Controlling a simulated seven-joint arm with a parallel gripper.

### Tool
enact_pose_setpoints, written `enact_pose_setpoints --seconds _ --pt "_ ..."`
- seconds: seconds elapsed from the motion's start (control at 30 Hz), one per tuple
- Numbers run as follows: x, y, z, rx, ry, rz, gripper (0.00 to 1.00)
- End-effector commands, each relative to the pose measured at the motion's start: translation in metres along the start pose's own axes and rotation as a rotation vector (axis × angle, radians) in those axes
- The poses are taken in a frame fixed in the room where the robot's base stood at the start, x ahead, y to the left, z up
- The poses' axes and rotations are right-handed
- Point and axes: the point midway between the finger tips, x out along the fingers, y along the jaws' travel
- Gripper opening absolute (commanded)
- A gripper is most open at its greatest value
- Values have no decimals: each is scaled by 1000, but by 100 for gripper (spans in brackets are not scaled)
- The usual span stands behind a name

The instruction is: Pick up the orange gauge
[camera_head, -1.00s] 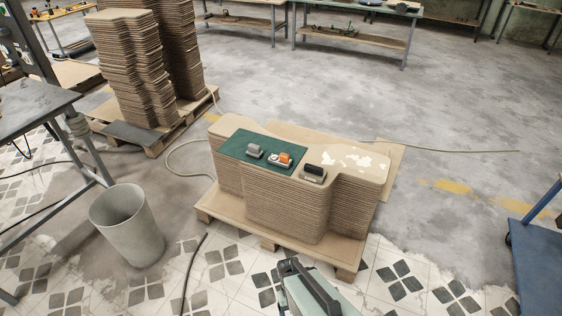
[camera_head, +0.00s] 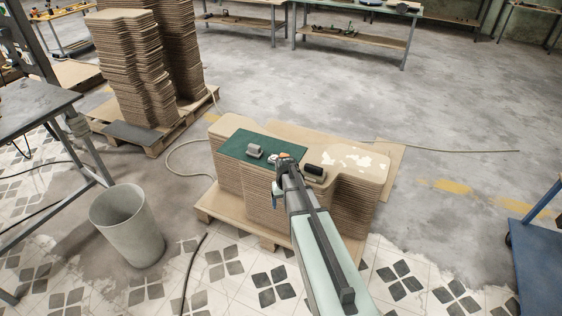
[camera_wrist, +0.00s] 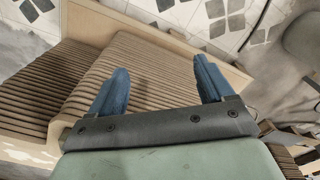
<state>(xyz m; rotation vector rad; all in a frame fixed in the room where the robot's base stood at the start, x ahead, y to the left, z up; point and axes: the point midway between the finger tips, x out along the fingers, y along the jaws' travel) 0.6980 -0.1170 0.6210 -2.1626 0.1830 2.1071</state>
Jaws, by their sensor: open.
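The orange gauge (camera_head: 284,155) lies on the green mat (camera_head: 236,143) on top of the stack of curved boards (camera_head: 262,204). Only a small bit of it shows in the head view, as the end of my arm covers the rest. My gripper (camera_head: 287,163) appears over or beside the gauge there; its height above the mat is hard to tell. In the wrist view my gripper (camera_wrist: 160,72) has its two blue fingers spread wide with nothing between them. The wrist view shows the stack's layered side, not the gauge.
A grey block (camera_head: 254,150) sits left of the gauge, and a dark-topped block (camera_head: 314,171) sits right of it. The stack stands on a wooden pallet (camera_head: 215,208). A grey bin (camera_head: 127,226) stands at the left. Open floor lies behind.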

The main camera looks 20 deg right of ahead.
Motion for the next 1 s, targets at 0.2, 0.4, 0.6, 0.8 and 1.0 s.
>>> enact_pose_setpoints --seconds 0.2,0.4,0.6,0.8,1.0 --pt "-65 16 -95 -36 83 4 81" --pt "-121 24 -160 -117 127 13 81" --pt "-165 27 -221 -276 128 23 81" --pt "-163 28 -242 -516 54 17 81" --pt "-162 28 -232 -755 -5 -2 81"
